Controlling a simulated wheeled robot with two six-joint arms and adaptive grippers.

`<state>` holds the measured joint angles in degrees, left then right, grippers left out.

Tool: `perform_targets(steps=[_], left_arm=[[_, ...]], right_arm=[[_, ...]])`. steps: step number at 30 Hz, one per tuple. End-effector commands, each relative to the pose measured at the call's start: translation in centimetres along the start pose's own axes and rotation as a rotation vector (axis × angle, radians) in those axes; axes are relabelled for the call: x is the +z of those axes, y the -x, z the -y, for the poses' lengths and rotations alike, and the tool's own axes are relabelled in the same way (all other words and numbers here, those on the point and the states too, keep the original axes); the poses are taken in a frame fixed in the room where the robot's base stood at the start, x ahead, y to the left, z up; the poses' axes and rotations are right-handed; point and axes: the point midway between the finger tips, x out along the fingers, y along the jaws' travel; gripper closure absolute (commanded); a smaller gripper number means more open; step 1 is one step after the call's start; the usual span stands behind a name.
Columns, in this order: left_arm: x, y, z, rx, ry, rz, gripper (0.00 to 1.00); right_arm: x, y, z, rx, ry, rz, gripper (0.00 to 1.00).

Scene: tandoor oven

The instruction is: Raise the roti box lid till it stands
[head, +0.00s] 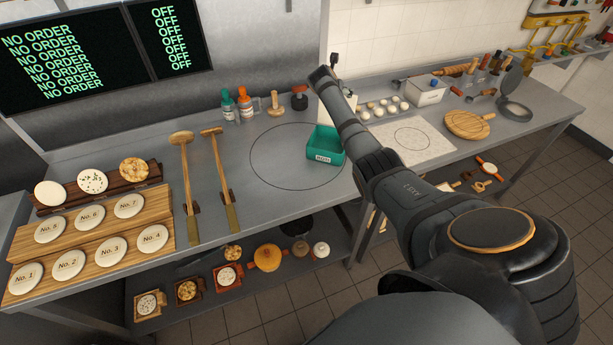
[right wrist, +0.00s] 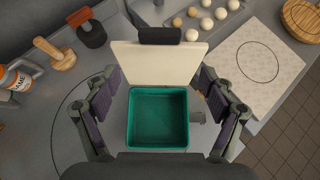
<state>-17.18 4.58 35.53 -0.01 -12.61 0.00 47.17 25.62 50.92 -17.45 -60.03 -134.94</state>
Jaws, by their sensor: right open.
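The roti box (head: 325,146) is a green open-topped box with a label on its front, on the steel counter. In the right wrist view its green inside (right wrist: 158,118) shows empty. Its cream lid (right wrist: 155,62) stands up, or nearly so, along the far edge, with a dark handle (right wrist: 160,35) at the top. In the head view my arm partly covers the lid (head: 335,101). My right gripper (right wrist: 160,85) is open, its fingers on either side of the box and lid, holding nothing. Its fingers are hidden in the head view. My left gripper is out of view.
Bottles (head: 237,105) and wooden-handled tools (head: 275,104) stand behind the box to the left. Dough balls (head: 385,107) and a floured board (head: 412,140) lie to the right. The circle-marked counter (head: 285,157) left of the box is clear.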

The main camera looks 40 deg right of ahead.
Motion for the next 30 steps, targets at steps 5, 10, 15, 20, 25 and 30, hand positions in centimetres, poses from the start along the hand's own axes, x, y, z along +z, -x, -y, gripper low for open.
perform_targets(steps=[5,10,15,20,25,30], left_arm=[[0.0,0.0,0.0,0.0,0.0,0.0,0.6],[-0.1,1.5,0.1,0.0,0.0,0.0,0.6],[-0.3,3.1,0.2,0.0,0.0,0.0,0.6],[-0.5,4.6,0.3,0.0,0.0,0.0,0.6],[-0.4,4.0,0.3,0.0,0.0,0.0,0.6],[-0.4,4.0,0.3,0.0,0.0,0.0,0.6]], right_arm=[[-0.1,0.0,0.0,0.0,0.0,-0.002,0.17],[0.2,0.8,0.0,-0.001,0.002,-0.002,0.17],[0.3,1.9,0.0,-0.001,0.002,-0.002,0.17],[0.3,2.8,0.0,0.0,0.002,-0.002,0.17],[-0.1,4.0,0.0,0.001,0.0,0.0,0.17],[-0.1,4.9,0.0,0.0,0.0,-0.002,0.17]])
